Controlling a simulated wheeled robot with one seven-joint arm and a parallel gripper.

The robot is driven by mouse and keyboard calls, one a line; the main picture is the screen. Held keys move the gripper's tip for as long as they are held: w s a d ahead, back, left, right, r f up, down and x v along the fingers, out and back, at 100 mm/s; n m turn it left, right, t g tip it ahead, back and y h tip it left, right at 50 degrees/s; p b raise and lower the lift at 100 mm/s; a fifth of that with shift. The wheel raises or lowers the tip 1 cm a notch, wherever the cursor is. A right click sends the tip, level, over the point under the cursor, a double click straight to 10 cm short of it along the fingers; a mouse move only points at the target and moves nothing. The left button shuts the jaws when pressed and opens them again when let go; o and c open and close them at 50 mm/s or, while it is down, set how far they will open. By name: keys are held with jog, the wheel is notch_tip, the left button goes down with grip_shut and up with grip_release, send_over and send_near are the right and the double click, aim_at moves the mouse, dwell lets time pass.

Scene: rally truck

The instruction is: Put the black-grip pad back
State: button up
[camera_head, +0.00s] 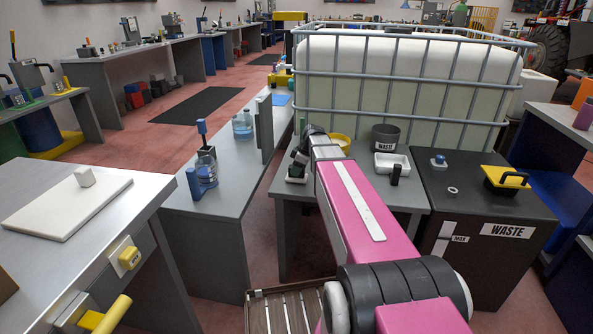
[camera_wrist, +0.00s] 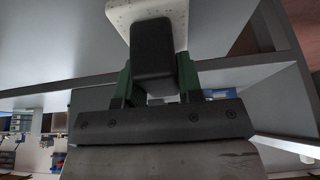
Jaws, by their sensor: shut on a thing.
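My gripper (camera_wrist: 152,85), with green fingers, is shut on the black grip of a pad (camera_wrist: 153,55). The pad's pale, speckled body (camera_wrist: 158,10) shows beyond the grip at the top of the wrist view. In the head view my gripper (camera_head: 298,168) is at the end of the pink arm, over the left part of a grey table (camera_head: 280,190). A pale edge of the pad (camera_head: 296,180) shows below it; I cannot tell whether it touches the table.
A black WASTE bin (camera_head: 480,235) stands right. A caged tank (camera_head: 400,80) stands behind.

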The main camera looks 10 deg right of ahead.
jog(key=shift+f, duration=0.3)
jog(key=o, duration=0.9)
jog(key=shift+f, duration=0.1)
